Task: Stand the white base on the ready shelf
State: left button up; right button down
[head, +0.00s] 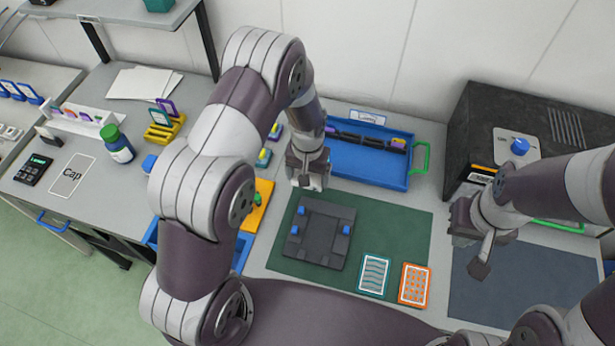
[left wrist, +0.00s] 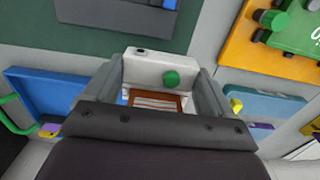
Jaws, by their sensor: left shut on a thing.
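My left gripper (head: 308,180) is above the back edge of the green mat. In the left wrist view (left wrist: 158,90) its two fingers are shut on a white block, which looks like the white base (left wrist: 147,67). The base has a round green knob (left wrist: 171,79) and a brown-orange striped part below it. In the head view the gripper mostly hides the base. A raised grey shelf (head: 115,10) on dark posts stands at the upper left; I see no readable label on it. My right gripper (head: 472,243) is open and empty, over the dark blue-grey mat.
A dark plate with blue pegs (head: 318,232) lies on the green mat (head: 405,225). A blue tray (head: 365,170) lies behind it. A black machine (head: 465,135) stands at the right. A green-capped bottle (head: 118,145) and a yellow rack (head: 165,128) stand at the left.

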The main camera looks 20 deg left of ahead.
pick_arm(q)
jog(key=shift+w+a+f, duration=0.1)
jog(key=shift+w+f, duration=0.1)
jog(key=shift+w, duration=0.2)
notch_tip(320, 180, down, 4)
jog(key=shift+s+r+p, duration=0.1)
jog(key=shift+r+p, duration=0.05)
jog(key=shift+p, duration=0.55)
jog(key=shift+f, duration=0.35)
jog(key=o, duration=0.8)
jog(key=shift+o, duration=0.6)
